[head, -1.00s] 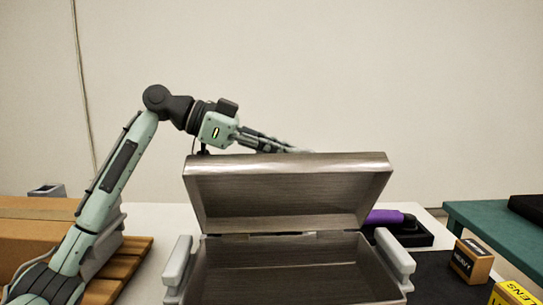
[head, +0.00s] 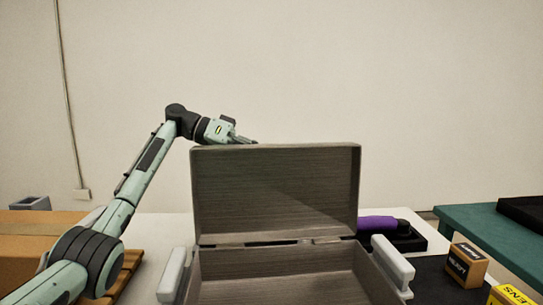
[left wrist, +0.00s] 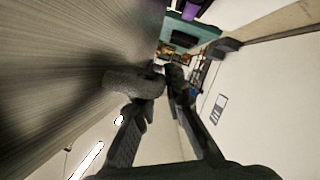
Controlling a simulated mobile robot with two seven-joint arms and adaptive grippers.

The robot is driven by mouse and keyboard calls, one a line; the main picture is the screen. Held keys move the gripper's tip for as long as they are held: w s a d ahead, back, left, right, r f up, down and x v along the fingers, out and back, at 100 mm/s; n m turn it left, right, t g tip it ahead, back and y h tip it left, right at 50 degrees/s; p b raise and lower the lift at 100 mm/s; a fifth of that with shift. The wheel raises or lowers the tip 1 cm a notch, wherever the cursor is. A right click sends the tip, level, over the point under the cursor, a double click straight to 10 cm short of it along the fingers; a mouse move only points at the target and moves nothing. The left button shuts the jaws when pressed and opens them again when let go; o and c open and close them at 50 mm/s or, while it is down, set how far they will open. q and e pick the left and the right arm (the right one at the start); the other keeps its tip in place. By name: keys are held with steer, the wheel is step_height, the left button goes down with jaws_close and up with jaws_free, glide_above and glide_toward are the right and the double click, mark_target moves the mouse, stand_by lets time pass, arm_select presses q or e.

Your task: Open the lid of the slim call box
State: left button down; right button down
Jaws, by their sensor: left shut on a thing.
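The slim call box is a brushed grey metal box (head: 285,286) standing open at the front centre. Its lid (head: 275,190) stands nearly upright on the hinge at the back, inner face toward me. My left gripper (head: 247,140) is at the lid's top edge, with its fingertips partly hidden behind the lid. In the left wrist view the lid's outer face (left wrist: 55,65) fills the left side. There my left gripper (left wrist: 168,82) is shut on a rounded dark grey handle (left wrist: 130,83) that projects from the lid. My right gripper is not in view.
Pale grey side handles (head: 392,265) flank the box. A purple object on a black base (head: 376,224) is behind it on the right. Small boxes (head: 466,265) stand at the right. A teal table (head: 490,238) is beyond. Brown boxes (head: 30,250) are at left.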

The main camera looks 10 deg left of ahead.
arm_select(q)
steer(key=shift+w+f, duration=0.1)
steer(key=shift+f, duration=0.1)
stand_by(0.3)
steer(key=c, duration=1.9)
jaws_free()
steer(key=shift+o, duration=0.2)
steer(key=shift+r, duration=0.1)
steer(key=v, duration=1.2)
steer(key=shift+w, duration=0.2)
